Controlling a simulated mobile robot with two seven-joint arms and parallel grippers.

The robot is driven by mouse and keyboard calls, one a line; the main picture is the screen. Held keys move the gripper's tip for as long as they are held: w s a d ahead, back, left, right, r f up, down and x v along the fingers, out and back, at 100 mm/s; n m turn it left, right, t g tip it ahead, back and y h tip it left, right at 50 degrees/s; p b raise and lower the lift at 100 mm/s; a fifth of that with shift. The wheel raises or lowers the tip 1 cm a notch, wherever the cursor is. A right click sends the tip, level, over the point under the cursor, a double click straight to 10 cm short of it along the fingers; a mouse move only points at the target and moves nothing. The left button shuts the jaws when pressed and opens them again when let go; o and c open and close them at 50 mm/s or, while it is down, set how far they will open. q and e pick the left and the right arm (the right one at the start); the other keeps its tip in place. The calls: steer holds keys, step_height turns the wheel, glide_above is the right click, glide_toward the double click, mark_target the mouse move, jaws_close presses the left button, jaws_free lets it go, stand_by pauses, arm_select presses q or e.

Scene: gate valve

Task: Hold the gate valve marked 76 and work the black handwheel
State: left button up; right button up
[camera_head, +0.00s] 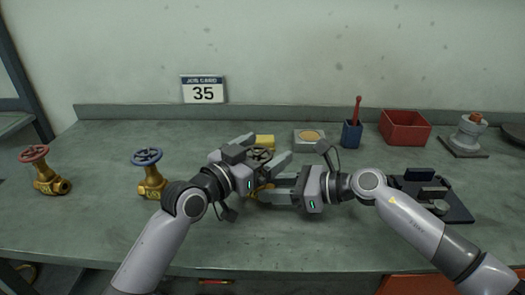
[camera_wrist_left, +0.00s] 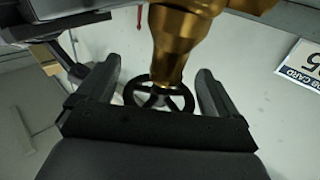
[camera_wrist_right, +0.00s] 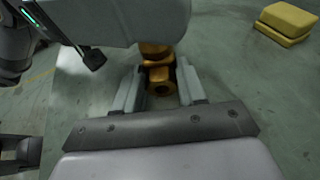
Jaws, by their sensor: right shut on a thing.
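A brass gate valve (camera_head: 262,192) with a black handwheel (camera_head: 260,154) is between my two grippers. No 76 is legible on it. My right gripper (camera_head: 280,190) is shut on its brass body, which also shows between the fingers in the right wrist view (camera_wrist_right: 160,78). My left gripper (camera_head: 264,153) is at the handwheel. In the left wrist view, the black wheel (camera_wrist_left: 158,94) sits between the two spread fingers, with narrow gaps at its sides. The grippers hide part of the valve in the head view.
A red-wheeled valve (camera_head: 45,170) and a blue-wheeled valve (camera_head: 150,174) stand at left. The card (camera_head: 203,90) reads 35. Behind are a yellow block (camera_head: 265,141), a blue cup (camera_head: 352,134) and a red bin (camera_head: 405,127). A dark tray (camera_head: 455,208) lies right. The front middle is clear.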

arm_select(q)
steer(key=c, duration=1)
steer(key=shift+d, duration=0.1)
steer(key=shift+s+d+m+g+h, duration=0.1)
steer(key=shift+m+g+h, duration=0.4)
steer(key=shift+h, duration=0.1)
steer(key=shift+m+g+h, duration=0.3)
steer(key=shift+g, duration=0.1)
steer(key=o, duration=1)
steer(key=shift+o, duration=0.2)
